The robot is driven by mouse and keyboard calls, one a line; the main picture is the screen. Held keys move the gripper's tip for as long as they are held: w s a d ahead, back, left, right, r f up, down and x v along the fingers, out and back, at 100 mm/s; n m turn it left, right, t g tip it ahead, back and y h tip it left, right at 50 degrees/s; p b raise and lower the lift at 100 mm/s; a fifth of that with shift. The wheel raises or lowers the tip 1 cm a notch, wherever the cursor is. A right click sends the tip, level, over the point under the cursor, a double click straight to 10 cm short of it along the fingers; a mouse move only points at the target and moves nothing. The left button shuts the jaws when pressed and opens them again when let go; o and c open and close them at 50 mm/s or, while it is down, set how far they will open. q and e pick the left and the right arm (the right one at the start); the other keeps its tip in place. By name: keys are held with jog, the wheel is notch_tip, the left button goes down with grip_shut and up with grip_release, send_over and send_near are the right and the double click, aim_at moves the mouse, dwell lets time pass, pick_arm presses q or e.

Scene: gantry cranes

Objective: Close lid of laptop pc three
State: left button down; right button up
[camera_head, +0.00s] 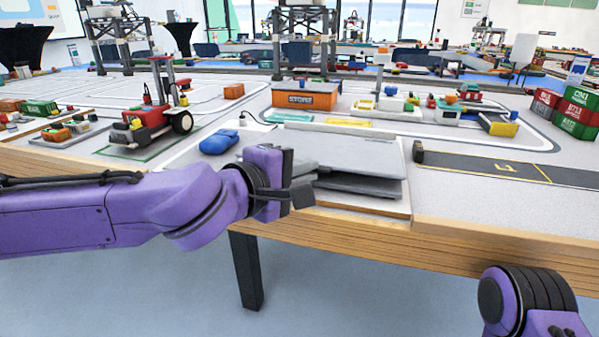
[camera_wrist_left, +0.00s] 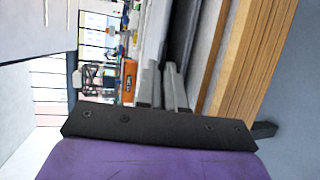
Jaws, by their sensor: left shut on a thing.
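The laptop (camera_head: 362,156) sits near the table's front edge in the head view. Its grey lid is folded down low over the dark base (camera_head: 358,186), with a narrow wedge-shaped gap between them at the front. My left gripper (camera_head: 302,184) is at the laptop's left side, shut on the lid's edge; the exact contact is partly hidden by the gripper. In the left wrist view, the two grey fingers of the left gripper (camera_wrist_left: 163,88) are close together, pointing at the laptop's side (camera_wrist_left: 183,35). My right arm shows only at the bottom right, its gripper out of frame.
A blue mouse-like object (camera_head: 219,141) lies left of the laptop. A small black object (camera_head: 418,151) stands to its right beside a dark road strip (camera_head: 500,168). An orange store block (camera_head: 305,96) and crane models stand behind. The wooden table edge (camera_head: 480,250) runs along the front.

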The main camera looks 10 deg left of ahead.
pick_arm(q)
jog(key=shift+f, duration=0.2)
jog(key=c, duration=1.3)
grip_release()
jog(key=p+v, duration=0.2)
jog(key=v, duration=0.8)
jog(key=shift+s+a, duration=0.15)
